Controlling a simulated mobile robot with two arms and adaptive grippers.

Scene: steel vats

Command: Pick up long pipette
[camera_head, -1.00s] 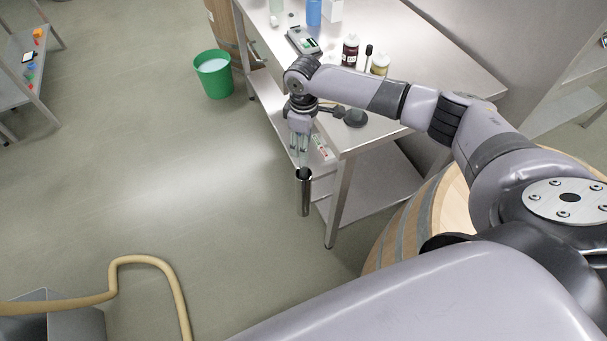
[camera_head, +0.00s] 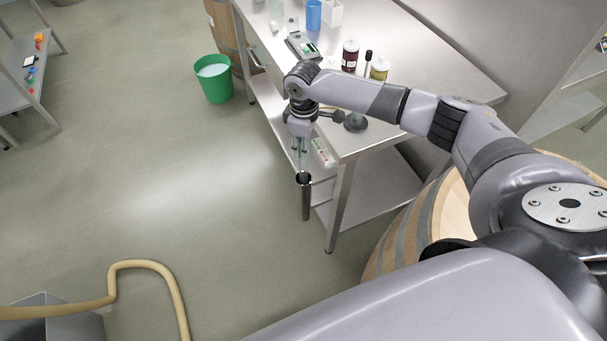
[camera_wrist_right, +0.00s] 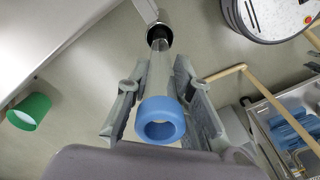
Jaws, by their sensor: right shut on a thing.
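The long pipette is a clear glass tube with a blue ring at its top (camera_wrist_right: 160,122). My right gripper (camera_wrist_right: 162,105) is shut on it just below the blue ring, one finger on each side. The far end of the tube reaches the mouth of a shiny metal cylinder (camera_wrist_right: 159,32); how deep it sits inside is hidden. In the head view my right gripper (camera_head: 300,151) points down, above the dark-mouthed cylinder (camera_head: 306,200), beside the steel table's front corner. The pipette is thin and hard to make out there. My left gripper is not in view.
The steel table (camera_head: 425,75) holds bottles, a scale (camera_head: 302,45) and a blue cup (camera_head: 314,15). A green bucket (camera_head: 214,80) stands on the floor. A wooden barrel (camera_head: 400,232) is at right; a beige hose (camera_head: 150,265) lies lower left. Floor left of the gripper is clear.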

